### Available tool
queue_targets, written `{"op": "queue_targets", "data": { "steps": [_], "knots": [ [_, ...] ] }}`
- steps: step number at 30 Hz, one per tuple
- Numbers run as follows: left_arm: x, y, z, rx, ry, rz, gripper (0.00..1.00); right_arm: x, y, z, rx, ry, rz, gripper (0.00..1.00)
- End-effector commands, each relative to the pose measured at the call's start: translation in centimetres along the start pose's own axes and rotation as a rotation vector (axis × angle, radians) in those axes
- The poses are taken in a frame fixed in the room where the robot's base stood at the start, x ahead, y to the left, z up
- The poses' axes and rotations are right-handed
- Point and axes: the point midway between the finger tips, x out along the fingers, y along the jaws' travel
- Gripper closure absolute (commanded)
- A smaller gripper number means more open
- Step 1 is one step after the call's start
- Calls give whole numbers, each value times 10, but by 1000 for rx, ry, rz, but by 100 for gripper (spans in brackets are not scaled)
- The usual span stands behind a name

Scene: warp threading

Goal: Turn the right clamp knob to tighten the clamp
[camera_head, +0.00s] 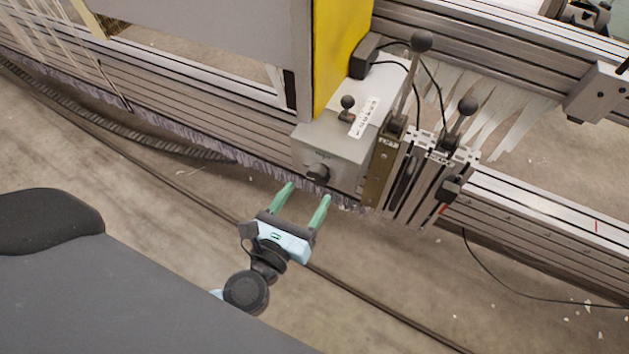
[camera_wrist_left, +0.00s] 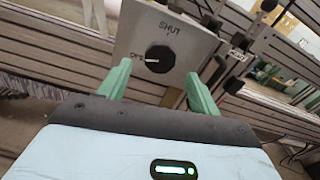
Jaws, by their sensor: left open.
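The clamp knob (camera_head: 318,172) is a round black knob on the front face of a grey box (camera_head: 333,143) below the yellow post. In the left wrist view the knob (camera_wrist_left: 158,59) has a white pointer mark facing left, toward a partly readable label. The word SHUT is printed above it. My left gripper (camera_head: 308,192) is open, with its two green fingers pointing at the box. In the left wrist view the fingers stand on either side of the knob, apart from it, with nothing between them. My right gripper is not in view.
Ball-topped levers (camera_head: 421,41) (camera_head: 468,105) stand right of the box, and a small black ball handle (camera_head: 348,101) sits on its top. A yellow post (camera_head: 338,45) rises behind. Long metal rails (camera_head: 540,215) run across. The floor in front is open, with a cable lying on it.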

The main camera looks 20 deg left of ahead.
Motion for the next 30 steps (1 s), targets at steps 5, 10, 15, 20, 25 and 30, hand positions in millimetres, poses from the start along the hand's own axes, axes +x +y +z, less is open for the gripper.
{"op": "queue_targets", "data": {
  "steps": [5, 10, 15, 20, 25, 30],
  "knots": [
    [27, 0, 0, 2, -2, 0, 37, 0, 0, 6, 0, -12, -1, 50],
    [40, 0, -1, 2, 0, 0, 37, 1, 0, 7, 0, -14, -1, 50],
    [44, 0, 0, 1, 1, 0, 37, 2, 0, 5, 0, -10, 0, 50],
    [44, 0, 0, 1, 1, 0, 37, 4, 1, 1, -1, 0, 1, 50],
    [44, 0, -1, 1, 1, 0, 56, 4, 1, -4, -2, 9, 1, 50],
    [44, 0, -1, 1, 1, 0, 79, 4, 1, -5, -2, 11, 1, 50]
  ]
}}
